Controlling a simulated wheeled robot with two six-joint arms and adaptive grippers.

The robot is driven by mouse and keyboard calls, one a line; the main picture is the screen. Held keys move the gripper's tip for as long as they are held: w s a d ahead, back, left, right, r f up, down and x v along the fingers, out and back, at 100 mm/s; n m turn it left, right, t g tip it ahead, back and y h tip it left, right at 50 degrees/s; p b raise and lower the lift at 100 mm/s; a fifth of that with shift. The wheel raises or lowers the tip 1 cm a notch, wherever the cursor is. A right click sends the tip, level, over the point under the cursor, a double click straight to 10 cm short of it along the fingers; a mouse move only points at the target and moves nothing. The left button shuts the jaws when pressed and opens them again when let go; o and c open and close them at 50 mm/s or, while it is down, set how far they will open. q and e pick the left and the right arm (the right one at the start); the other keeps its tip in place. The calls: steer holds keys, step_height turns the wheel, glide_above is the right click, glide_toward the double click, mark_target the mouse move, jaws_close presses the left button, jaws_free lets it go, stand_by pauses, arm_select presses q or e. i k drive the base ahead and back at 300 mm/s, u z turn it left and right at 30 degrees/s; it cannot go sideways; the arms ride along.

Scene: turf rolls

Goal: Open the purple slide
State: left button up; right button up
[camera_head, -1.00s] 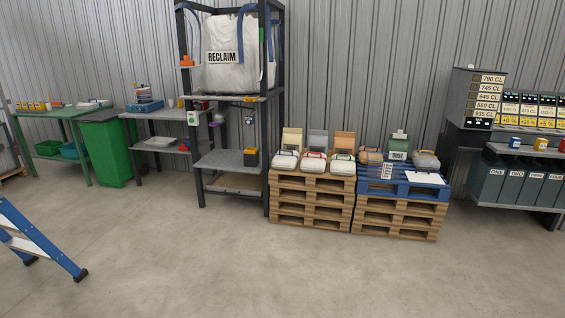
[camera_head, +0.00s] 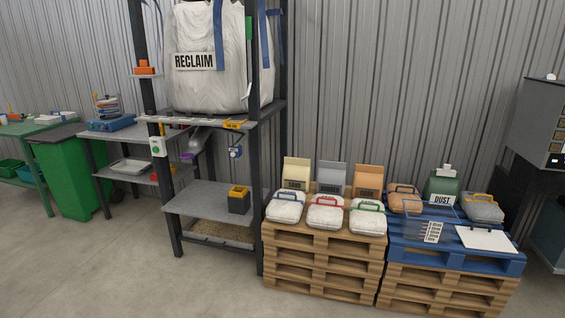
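A small purple part (camera_head: 188,156), which looks like the purple slide, sits under the upper shelf of the dark rack. It is below a grey spout-like piece (camera_head: 199,137) under the big white RECLAIM bag (camera_head: 208,62). It is too small to tell whether the slide is open or shut. Neither of my grippers is in view.
The dark rack's lower shelf (camera_head: 195,203) holds a black and yellow box (camera_head: 238,199). Wooden pallets (camera_head: 322,262) with bags and a blue pallet (camera_head: 455,256) stand to the right. A green bin (camera_head: 72,175) is at left. The concrete floor at front left is clear.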

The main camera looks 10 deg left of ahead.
mark_target(186, 154)
steer(key=i, duration=0.7)
steer(key=u, duration=2.35)
steer(key=i, duration=0.9)
steer(key=z, duration=1.5)
steer(key=i, duration=0.65)
steer(key=z, duration=0.45)
steer(key=i, duration=1.35)
steer(key=z, duration=0.7)
